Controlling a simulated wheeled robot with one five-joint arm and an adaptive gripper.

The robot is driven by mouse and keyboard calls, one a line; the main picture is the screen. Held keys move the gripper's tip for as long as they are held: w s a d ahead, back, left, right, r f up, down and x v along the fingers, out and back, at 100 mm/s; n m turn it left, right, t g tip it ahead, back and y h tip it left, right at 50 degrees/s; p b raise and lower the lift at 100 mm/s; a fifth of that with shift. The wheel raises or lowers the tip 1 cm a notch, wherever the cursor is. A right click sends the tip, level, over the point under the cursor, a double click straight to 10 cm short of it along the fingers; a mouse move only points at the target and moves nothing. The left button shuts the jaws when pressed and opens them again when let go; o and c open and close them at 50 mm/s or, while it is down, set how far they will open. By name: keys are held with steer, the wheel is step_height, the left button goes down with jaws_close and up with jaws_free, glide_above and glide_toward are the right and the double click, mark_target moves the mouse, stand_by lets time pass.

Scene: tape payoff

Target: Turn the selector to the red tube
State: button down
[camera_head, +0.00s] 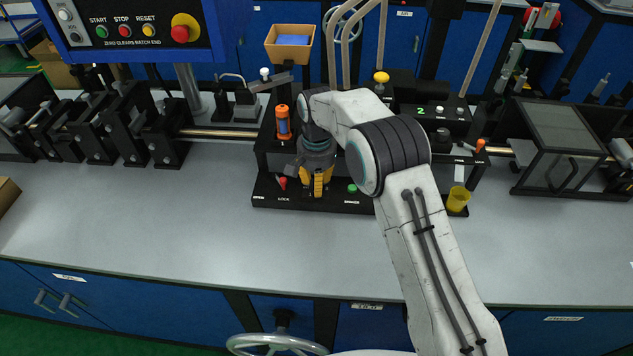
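My gripper (317,190) has a dark wrist and yellow fingers. It points down over the front of a black station (340,204) in the middle of the bench. The fingers overlap in this view, so I cannot tell whether they are open or shut, or on anything. A small red knob (283,183) sits just left of the fingers, between the words OPEN and LOCK. An orange-red tube (282,123) with a blue band stands upright behind and left of the gripper. No part is clearly marked as the selector; my arm hides part of the station.
A green button (352,188) is right of the fingers. A yellow cup (457,200) stands at the station's right end. Black roller stands (125,120) are at left, a clear-topped box (562,140) at right. The front bench top (180,220) is clear.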

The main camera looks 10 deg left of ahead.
steer(key=shift+s+f, duration=0.1)
steer(key=shift+f, duration=0.05)
steer(key=c, duration=0.9)
jaws_free()
step_height(320, 180, up, 12)
steer(key=shift+o, duration=0.2)
